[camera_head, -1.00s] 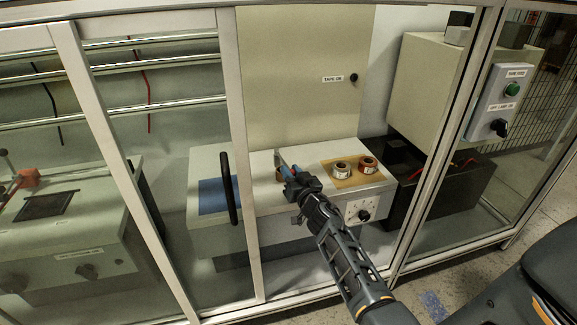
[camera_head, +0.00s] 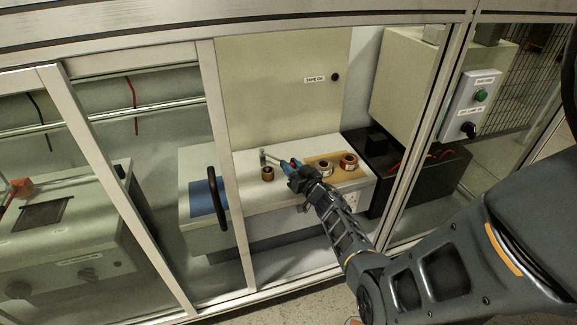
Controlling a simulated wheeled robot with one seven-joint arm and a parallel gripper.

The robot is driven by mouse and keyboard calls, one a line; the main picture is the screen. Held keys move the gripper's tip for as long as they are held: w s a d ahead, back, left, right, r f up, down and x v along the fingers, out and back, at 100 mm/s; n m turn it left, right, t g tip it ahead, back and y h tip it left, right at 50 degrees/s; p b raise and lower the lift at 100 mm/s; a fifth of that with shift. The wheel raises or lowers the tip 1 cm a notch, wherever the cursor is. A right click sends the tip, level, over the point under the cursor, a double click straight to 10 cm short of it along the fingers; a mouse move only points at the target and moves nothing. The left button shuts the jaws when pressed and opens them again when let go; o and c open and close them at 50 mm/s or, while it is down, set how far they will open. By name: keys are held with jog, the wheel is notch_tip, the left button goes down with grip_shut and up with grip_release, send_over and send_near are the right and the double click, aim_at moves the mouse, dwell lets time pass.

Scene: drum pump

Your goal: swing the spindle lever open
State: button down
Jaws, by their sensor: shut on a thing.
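The spindle lever (camera_head: 276,157) is a thin grey bar on the white bench top. It runs from a small upright grey post (camera_head: 263,158) on its left to my gripper on its right. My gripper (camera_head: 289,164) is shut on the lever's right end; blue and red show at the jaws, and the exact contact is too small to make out. My arm reaches in from the lower right through the cabinet's opening. A brown roll (camera_head: 267,174) stands on the bench just below the post, apart from my gripper.
Two tape rolls, one whitish (camera_head: 324,169) and one red-brown (camera_head: 348,162), sit on a tan mat close right of my gripper. A blue pad (camera_head: 203,197) lies at the bench's left. A glass door with a black handle (camera_head: 217,198) stands left; a frame post (camera_head: 424,125) stands right.

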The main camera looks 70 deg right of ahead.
jog(key=shift+s+d+r, duration=0.1)
jog(key=shift+s+d, duration=0.05)
jog(key=shift+d, duration=0.2)
jog(key=c, duration=0.9)
grip_release()
jog(key=shift+c, duration=0.2)
jog(key=shift+a, duration=0.1)
jog(key=shift+a, duration=0.1)
jog(key=p+v, duration=0.1)
jog(key=v, duration=0.6)
jog(key=shift+s+a+p, duration=0.2)
jog(key=shift+s+p, duration=0.05)
jog(key=shift+p, duration=0.1)
jog(key=shift+c, duration=0.3)
